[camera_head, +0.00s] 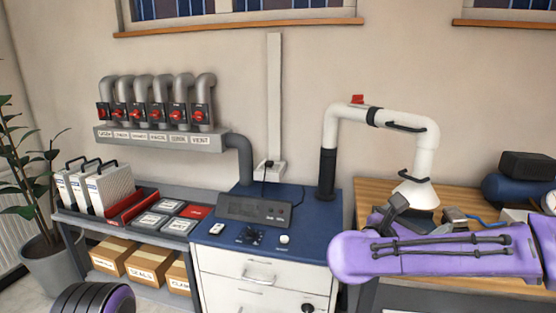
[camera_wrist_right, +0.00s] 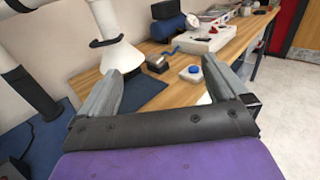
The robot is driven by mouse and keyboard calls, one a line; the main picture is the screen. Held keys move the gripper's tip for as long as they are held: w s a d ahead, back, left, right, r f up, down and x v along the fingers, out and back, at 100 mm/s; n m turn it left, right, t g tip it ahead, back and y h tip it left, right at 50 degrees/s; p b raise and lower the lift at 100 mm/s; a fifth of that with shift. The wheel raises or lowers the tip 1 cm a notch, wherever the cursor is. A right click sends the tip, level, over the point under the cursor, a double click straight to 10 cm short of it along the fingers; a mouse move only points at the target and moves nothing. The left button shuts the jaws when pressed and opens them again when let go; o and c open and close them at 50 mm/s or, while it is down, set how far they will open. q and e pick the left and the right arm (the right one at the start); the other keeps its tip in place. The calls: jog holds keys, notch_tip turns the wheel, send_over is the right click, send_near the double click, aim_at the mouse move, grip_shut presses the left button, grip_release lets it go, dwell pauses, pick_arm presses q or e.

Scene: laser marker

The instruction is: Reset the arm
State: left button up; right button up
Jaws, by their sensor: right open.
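My right gripper (camera_head: 396,207) is at the end of the purple right arm, over the wooden bench (camera_head: 371,190) on the right. In the right wrist view the same gripper (camera_wrist_right: 158,70) has its two grey fingers wide apart, with nothing held between them. Past the fingers are the white cone-shaped extraction hood (camera_wrist_right: 120,55) and a small dark box (camera_wrist_right: 157,63). The hood also shows in the head view (camera_head: 417,193), just behind the gripper. Part of my left arm shows at the bottom left of the head view; its gripper is out of view.
A blue-topped cabinet (camera_head: 318,217) carries a dark control unit (camera_head: 254,211). The white extraction pipe (camera_head: 427,157) rises beside the gripper. A blue tank (camera_wrist_right: 166,26) and a white tray with a blue button (camera_wrist_right: 191,72) are on the bench. Open floor (camera_wrist_right: 295,110) lies right.

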jog(key=w+a+f+n+t+y, duration=0.4)
jog(key=a+f+n+t+y, duration=0.25)
jog(key=n, duration=1.15)
jog(key=s+a+f+n+g+y, duration=0.1)
jog(key=s+f+n+g+y, duration=0.2)
jog(key=f+n, duration=0.65)
jog(key=s+f+n+y, duration=0.3)
jog(key=s+f+n, duration=0.15)
jog(key=f, duration=0.95)
pick_arm(q)
jog(key=shift+w, duration=0.2)
pick_arm(e)
jog(key=s+d+f+n+g, duration=0.3)
jog(key=s+f, duration=0.3)
jog(key=s, duration=0.3)
jog(key=s+d+f+n+g, duration=0.3)
jog(key=s+f, duration=0.3)
jog(key=s, duration=0.4)
jog(key=s+d+f+n+g, duration=0.2)
jog(key=s+f, duration=0.4)
jog(key=s, duration=0.4)
jog(key=shift+d+f+n+g, duration=0.35)
jog(key=shift+d+n+g, duration=0.05)
jog(key=shift+d+g, duration=0.4)
jog(key=shift+h, duration=0.25)
